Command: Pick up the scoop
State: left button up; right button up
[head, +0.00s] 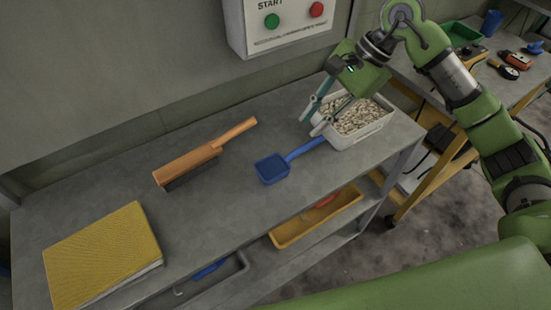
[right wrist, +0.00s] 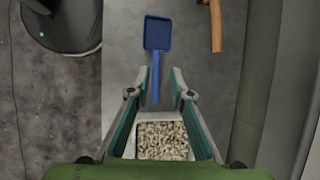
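The blue scoop (head: 272,168) lies on the grey workbench with its handle pointing up and right towards the white container. My right gripper (head: 310,126) is open and empty, with its fingertips pointing down near the handle's end. The right wrist view shows the scoop (right wrist: 158,34) beyond the fingers, pan away from me. The scoop's handle lies in line with the gap between the fingertips (right wrist: 159,94). Whether the fingertips are level with the handle or above it, I cannot tell. My left gripper is out of view.
The white container (head: 372,130) of pale pellets stands right beside the handle, below my gripper. An orange brush (head: 190,163) and a yellow book (head: 100,250) lie left on the workbench (head: 215,215). A button box (head: 290,25) hangs on the wall behind. An orange tray (head: 300,232) sits on the lower shelf.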

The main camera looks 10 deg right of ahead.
aim_at(295, 152)
jog(key=shift+h, duration=0.4)
jog(key=x, duration=0.2)
jog(key=d+p+x, duration=0.1)
jog(key=x, duration=0.4)
jog(key=shift+d+f, duration=0.1)
jog(key=shift+f, duration=0.55)
jog(key=p+x, duration=0.2)
jog(key=x, duration=0.2)
jog(key=shift+w, duration=0.15)
jog(key=shift+a+f+p, duration=0.3)
jog(key=shift+a+f, duration=0.05)
jog(key=shift+f, duration=0.25)
grip_shut()
